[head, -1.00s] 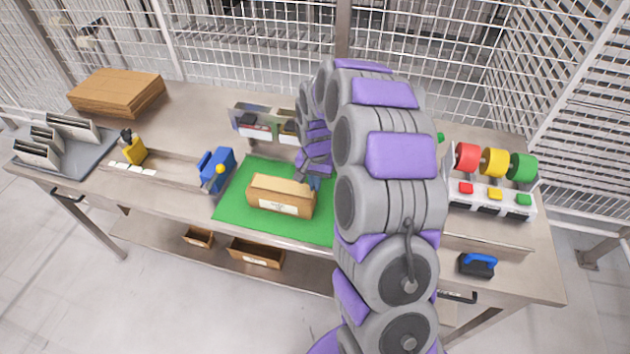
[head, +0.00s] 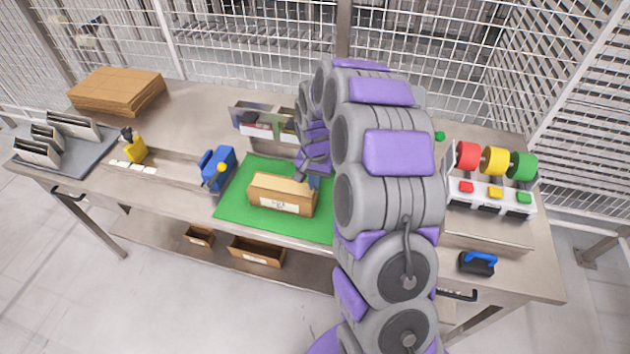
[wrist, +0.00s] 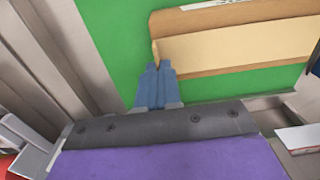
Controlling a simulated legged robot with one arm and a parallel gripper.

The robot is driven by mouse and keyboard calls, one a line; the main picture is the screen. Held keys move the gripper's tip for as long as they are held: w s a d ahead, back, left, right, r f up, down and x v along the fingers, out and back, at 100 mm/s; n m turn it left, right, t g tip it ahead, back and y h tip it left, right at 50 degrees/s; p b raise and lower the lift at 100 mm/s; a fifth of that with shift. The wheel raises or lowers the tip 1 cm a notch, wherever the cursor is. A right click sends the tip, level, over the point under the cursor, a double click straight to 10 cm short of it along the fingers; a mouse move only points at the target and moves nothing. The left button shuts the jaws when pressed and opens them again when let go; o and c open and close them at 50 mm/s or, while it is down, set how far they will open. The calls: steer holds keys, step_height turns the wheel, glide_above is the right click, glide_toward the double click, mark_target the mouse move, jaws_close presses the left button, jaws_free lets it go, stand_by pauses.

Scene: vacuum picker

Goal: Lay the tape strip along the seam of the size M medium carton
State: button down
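The closed brown carton (head: 282,197) lies on the green mat (head: 235,207), its white label facing the front. In the wrist view the carton (wrist: 235,72) has a pale band (wrist: 240,42) along its top between darker brown edges; I cannot tell whether this is tape or bare flap. My gripper (wrist: 158,68) points at the carton's end, right by it, its two blue fingers close together. A small tan sliver shows at the fingertips; I cannot tell whether they pinch it. In the head view my arm hides most of the gripper (head: 313,180).
Red, yellow and green tape rolls (head: 495,160) stand at the right above a white button panel (head: 490,203). A black block with a blue handle (head: 478,263) is near the right front. A blue device (head: 217,168) stands left of the mat. Bins (head: 265,122) stand behind it.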

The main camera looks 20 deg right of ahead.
steer(key=shift+f, duration=0.15)
stand_by(0.4)
steer(key=c, duration=1.2)
jaws_free()
steer(key=shift+c, duration=0.2)
steer(key=o, duration=0.7)
step_height(320, 180, up, 8)
steer(key=p, duration=0.2)
steer(key=shift+p, duration=0.35)
stand_by(0.4)
